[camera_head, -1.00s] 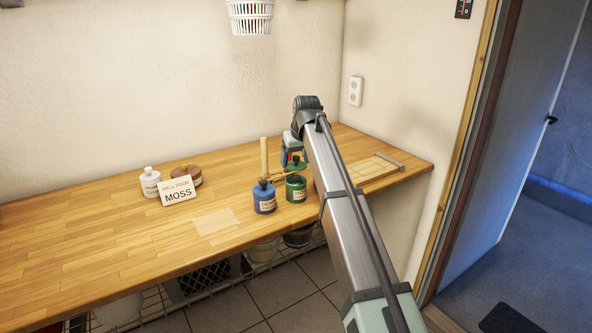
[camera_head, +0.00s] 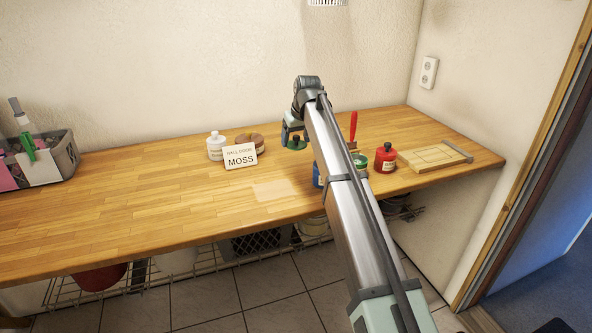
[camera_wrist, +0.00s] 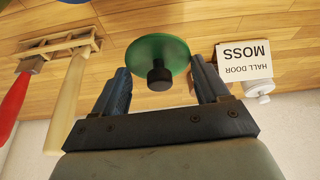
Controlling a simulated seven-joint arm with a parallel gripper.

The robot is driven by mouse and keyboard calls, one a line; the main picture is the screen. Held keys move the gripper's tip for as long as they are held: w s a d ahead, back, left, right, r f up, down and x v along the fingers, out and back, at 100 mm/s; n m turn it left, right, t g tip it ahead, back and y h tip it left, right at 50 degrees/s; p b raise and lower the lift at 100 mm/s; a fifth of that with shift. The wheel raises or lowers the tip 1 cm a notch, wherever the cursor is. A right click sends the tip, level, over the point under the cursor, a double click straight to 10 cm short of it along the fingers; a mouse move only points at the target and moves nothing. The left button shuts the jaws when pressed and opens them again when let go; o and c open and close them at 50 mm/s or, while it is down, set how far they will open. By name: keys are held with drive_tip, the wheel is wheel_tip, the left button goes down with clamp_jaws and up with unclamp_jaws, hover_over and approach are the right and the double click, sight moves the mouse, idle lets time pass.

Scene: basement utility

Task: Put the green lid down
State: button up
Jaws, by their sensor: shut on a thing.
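The green lid (camera_head: 295,147), a round disc with a black knob, is between the fingers of my gripper (camera_head: 292,131). The wrist view shows the lid (camera_wrist: 172,50) with its knob toward the camera and a dark finger on each side; my gripper (camera_wrist: 161,75) is shut on it. The lid is over the worktop, right of the MOSS card (camera_head: 240,157); I cannot tell its height. The open-looking green pot (camera_head: 361,161) stands right of my arm and is partly hidden by it.
A blue pot (camera_head: 317,178) is mostly hidden by my arm. A red pot (camera_head: 386,160) and a wooden board (camera_head: 432,159) stand at right. A white bottle (camera_head: 215,147) and brown round thing (camera_head: 256,140) are behind the card.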

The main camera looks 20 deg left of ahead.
sight(299, 145)
drive_tip(key=shift+w+a+r, duration=0.2)
drive_tip(key=shift+w+a, duration=0.3)
drive_tip(key=shift+w, duration=0.3)
drive_tip(key=shift+a+n, duration=0.1)
drive_tip(key=shift+n, duration=0.3)
drive_tip(key=shift+f, duration=4.95)
drive_tip(key=shift+s, duration=0.1)
drive_tip(key=o, duration=1)
drive_tip(key=shift+f, duration=0.15)
drive_tip(key=shift+o, duration=0.2)
drive_tip(key=v, duration=1.2)
drive_tip(key=shift+d, duration=0.25)
